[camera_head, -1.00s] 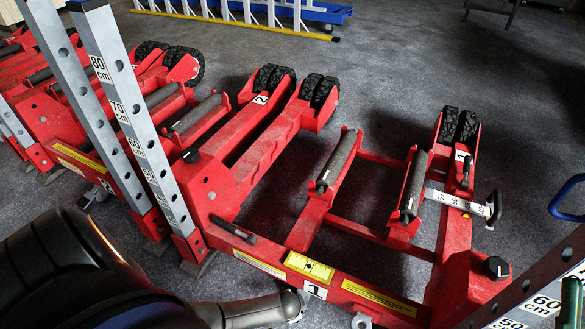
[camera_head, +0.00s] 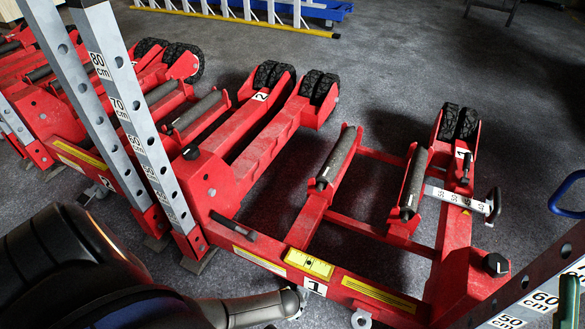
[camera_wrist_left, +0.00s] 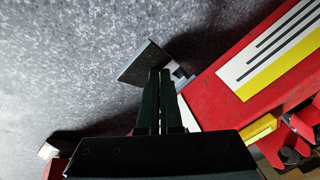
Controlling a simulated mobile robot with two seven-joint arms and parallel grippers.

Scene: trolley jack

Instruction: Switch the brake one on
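The red trolley jack marked 1 (camera_head: 340,290) stands in the middle of the head view. In the left wrist view its red beam (camera_wrist_left: 225,105) with a white and yellow label runs on the right. A dark flat metal plate with a lighter bracket, apparently the brake pedal (camera_wrist_left: 143,62), sticks out beside this beam. My left gripper (camera_wrist_left: 160,72) is shut and empty, its fingertips right at the plate's near edge; I cannot tell whether they touch. In the head view my left arm hides the gripper. A green part at the lower right edge may be my right gripper (camera_head: 570,295).
A second red jack (camera_head: 230,165) marked 2 stands to the left. Upright grey posts with centimetre scales (camera_head: 125,110) rise at the left, and another scaled bar (camera_head: 535,290) crosses the lower right.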

